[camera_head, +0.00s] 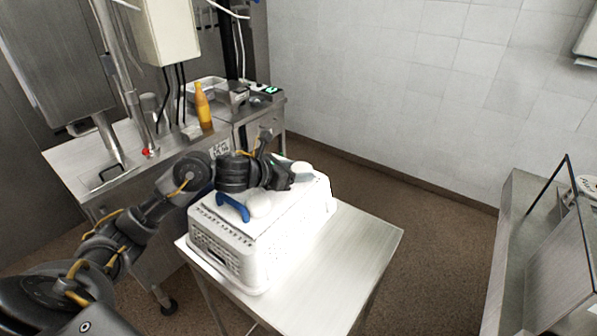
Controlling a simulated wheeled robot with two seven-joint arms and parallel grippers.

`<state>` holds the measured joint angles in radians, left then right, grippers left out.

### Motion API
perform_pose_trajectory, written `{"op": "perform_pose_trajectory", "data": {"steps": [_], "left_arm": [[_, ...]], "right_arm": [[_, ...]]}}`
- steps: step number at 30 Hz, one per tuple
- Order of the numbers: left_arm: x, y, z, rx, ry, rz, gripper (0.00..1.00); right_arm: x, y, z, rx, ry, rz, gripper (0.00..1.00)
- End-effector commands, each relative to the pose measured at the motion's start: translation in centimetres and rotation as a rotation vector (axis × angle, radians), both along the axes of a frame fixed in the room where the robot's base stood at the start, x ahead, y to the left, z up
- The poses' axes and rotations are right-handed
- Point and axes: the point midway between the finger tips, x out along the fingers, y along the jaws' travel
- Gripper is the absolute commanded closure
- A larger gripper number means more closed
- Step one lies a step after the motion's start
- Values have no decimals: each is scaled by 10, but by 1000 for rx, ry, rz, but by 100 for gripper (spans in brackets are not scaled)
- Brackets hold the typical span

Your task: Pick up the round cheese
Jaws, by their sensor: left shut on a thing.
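A white, rounded piece that looks like the round cheese (303,171) is at the tips of my left gripper (290,177). The left gripper is shut on it, above the far right part of the white basket (240,268). The gripper hides part of the piece, and I cannot tell whether it still touches the surface below. Another white round item (260,205) lies on the basket's top, nearer to me. My right gripper is not in view.
A blue curved object (233,207) lies beside the nearer white item. The basket stands on a metal table (355,245), whose right side is clear. A counter at the back left holds an orange bottle (203,106). Another metal bench (508,235) is at the right.

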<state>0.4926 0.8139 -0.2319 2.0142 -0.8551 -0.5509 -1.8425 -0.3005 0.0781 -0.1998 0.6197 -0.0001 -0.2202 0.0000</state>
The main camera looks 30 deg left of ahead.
Motion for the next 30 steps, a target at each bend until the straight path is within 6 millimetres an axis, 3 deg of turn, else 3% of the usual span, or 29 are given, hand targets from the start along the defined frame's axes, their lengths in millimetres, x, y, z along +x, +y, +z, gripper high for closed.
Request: {"op": "perform_pose_trajectory", "data": {"steps": [7,16,24,30], "left_arm": [[0,0,36,3,-5,-1,71],[-53,-1,101,6,-3,-3,71],[-119,-3,120,6,-1,-4,71],[-131,-3,125,5,0,-4,71]], "right_arm": [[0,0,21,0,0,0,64],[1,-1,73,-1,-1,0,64],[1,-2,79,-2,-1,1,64],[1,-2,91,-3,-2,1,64]]}}
